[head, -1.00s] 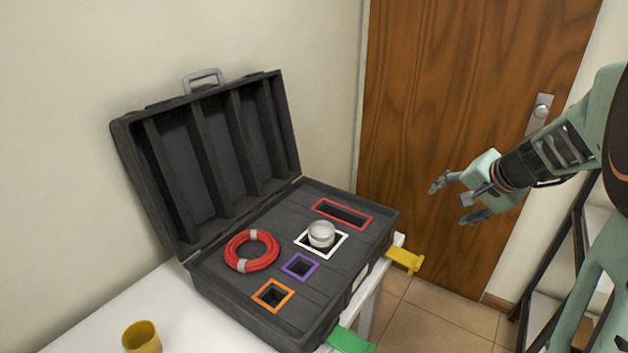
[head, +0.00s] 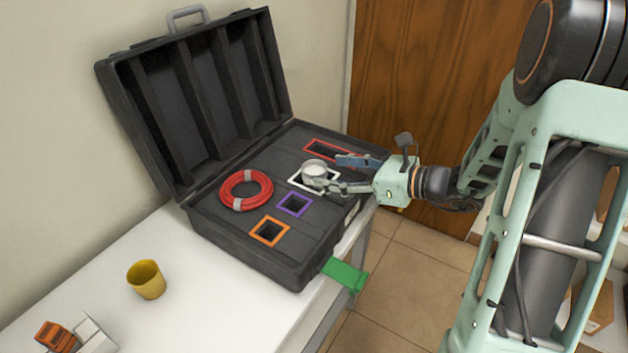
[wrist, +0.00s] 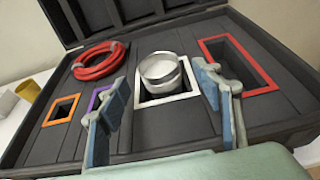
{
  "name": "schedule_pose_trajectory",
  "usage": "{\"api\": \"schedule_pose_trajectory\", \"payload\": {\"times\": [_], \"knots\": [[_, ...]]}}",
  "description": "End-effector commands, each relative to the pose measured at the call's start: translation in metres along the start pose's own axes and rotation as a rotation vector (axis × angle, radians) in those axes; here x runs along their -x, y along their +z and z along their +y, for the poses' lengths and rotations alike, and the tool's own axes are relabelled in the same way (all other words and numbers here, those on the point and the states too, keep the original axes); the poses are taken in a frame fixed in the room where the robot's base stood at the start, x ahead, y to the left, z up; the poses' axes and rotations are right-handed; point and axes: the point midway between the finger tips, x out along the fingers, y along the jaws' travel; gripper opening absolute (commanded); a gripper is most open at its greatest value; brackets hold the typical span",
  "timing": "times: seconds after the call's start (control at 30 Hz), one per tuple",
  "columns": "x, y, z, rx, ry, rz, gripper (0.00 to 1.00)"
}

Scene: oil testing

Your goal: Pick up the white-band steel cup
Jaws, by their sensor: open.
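The steel cup (head: 314,172) stands upright in the white-framed slot (head: 297,184) of the open black case. In the wrist view the cup (wrist: 160,72) shows shiny and round, with the white frame (wrist: 183,94) around its base. My gripper (head: 338,173) is open at the cup's right side in the head view. In the wrist view its two blue-padded fingers (wrist: 165,103) point toward the cup, which shows between and beyond them. The near finger partly overlaps the cup's lower edge in the head view. I cannot tell whether a finger touches it.
The case (head: 215,222) also holds a red cable coil (head: 227,194) and red (head: 310,146), purple (head: 281,208) and orange (head: 258,238) framed slots. Its raised lid (head: 150,130) stands behind. A yellow cup (head: 146,281) and an orange item (head: 53,336) are on the white table (head: 205,295).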

Motion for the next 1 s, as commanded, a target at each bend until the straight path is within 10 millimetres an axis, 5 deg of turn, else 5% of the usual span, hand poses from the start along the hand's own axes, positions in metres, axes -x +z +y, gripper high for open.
{"api": "schedule_pose_trajectory", "payload": {"times": [0.43, 0.73, 1.0], "knots": [[-0.052, -0.001, 0.002, 0.003, 0.002, 0.000, 0.60], [-0.059, 0.000, 0.001, 0.002, 0.000, 0.001, 0.60], [-0.058, 0.000, 0.001, 0.003, 0.000, 0.001, 0.32]]}}
